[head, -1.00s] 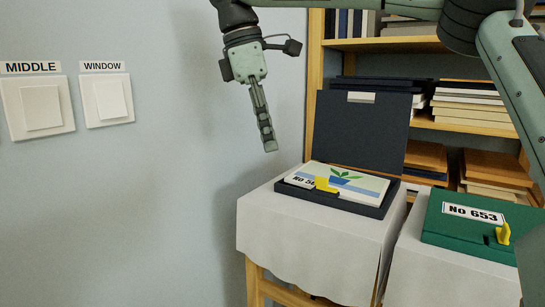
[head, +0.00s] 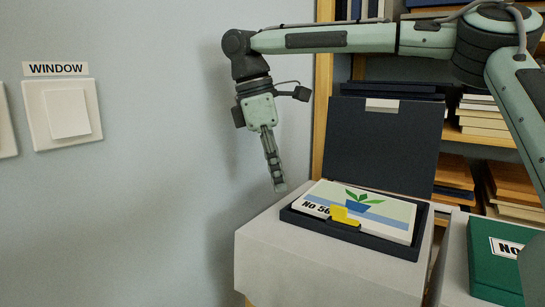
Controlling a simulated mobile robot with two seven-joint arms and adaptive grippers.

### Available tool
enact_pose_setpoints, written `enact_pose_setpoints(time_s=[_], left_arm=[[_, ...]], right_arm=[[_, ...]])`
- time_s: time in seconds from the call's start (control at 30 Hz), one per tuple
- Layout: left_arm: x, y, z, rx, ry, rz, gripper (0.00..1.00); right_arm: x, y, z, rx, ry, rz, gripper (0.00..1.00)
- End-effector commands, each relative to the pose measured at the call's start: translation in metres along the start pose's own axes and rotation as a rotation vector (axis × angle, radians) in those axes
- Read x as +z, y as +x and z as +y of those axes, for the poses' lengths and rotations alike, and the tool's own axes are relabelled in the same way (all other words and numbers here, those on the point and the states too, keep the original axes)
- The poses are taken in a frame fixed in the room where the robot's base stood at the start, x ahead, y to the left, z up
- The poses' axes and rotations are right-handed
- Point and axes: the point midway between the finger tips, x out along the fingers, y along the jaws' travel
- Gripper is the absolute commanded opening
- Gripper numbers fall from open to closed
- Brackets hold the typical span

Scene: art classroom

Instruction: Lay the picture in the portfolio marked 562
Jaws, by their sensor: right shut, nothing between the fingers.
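The open portfolio (head: 408,249) is dark navy, its lid (head: 385,145) standing up at the back. A label reading "No 56" (head: 317,208) shows at its front left; a yellow latch (head: 344,217) covers any further digit. The picture (head: 395,212), pale with a green plant in a blue pot, lies face up in the portfolio's tray. It looks flat; its front edge is partly behind the latch. My right gripper (head: 279,187) points down, shut and empty, just above and left of the portfolio's back left corner, apart from the picture. My left gripper is not in view.
The portfolio rests on a cloth-covered stand (head: 325,270). A closed green portfolio (head: 492,272), its label cut off by my arm, lies on a second stand at right. Behind is a wooden shelf (head: 324,100) of books and boxes. A wall switch marked WINDOW (head: 68,113) is at left.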

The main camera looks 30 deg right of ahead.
Motion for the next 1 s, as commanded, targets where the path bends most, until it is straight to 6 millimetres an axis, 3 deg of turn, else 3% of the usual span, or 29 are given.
enact_pose_setpoints(time_s=[0.27,0.57,0.83,1.0], left_arm=[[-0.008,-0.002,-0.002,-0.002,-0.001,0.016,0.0],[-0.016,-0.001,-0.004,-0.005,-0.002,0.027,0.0],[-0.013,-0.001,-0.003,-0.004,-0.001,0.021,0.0],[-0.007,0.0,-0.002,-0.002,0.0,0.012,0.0]], right_arm=[[0.0,0.027,0.0,-0.001,0.0,0.001,0.0],[0.0,0.029,0.0,0.0,0.0,0.001,0.0],[0.017,0.032,0.0,0.001,0.001,0.001,0.0],[0.017,0.033,0.0,0.0,-0.001,0.0,0.0]])
